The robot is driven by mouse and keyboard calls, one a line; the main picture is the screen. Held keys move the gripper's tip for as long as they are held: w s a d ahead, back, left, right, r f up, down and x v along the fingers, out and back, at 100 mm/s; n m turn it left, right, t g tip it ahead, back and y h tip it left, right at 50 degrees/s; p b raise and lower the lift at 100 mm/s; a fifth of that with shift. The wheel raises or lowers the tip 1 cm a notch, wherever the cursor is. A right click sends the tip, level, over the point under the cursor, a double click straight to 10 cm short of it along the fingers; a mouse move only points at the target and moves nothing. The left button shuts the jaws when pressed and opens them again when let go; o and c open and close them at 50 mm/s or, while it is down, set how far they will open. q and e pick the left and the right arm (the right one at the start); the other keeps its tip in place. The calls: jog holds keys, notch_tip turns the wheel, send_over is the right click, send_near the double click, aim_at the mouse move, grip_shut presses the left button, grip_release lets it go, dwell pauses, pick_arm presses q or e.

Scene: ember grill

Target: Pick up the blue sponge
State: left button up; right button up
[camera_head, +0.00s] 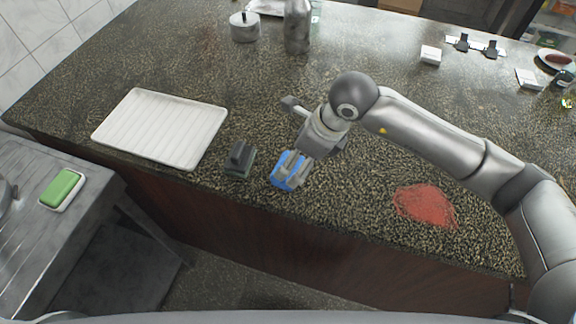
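The blue sponge (277,181) is on the speckled counter near its front edge, in the middle of the head view. My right gripper (290,172) reaches down to it from the upper right, with its fingers over the sponge and partly hiding it. Blue shows between and beside the fingers. I cannot tell whether the fingers are closed on the sponge or only around it, or whether it touches the counter. My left gripper is not in view.
A dark-handled scrubber (240,158) stands close left of the sponge. A white ribbed tray (160,128) lies further left. A red scouring pad (425,205) lies to the right below my arm. A metal bottle (297,28) and lidded pot (244,27) stand behind.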

aim_at(281, 185)
jog(key=shift+w+a+f, duration=0.15)
jog(key=shift+a+f, duration=0.1)
jog(key=shift+f, duration=0.35)
jog(key=p+x, duration=0.2)
jog(key=x, duration=0.2)
jog(key=shift+f+p, duration=0.1)
jog(key=shift+p, duration=0.3)
jog(key=shift+a+f, duration=0.1)
jog(key=shift+f, duration=0.35)
jog(key=c, duration=0.9)
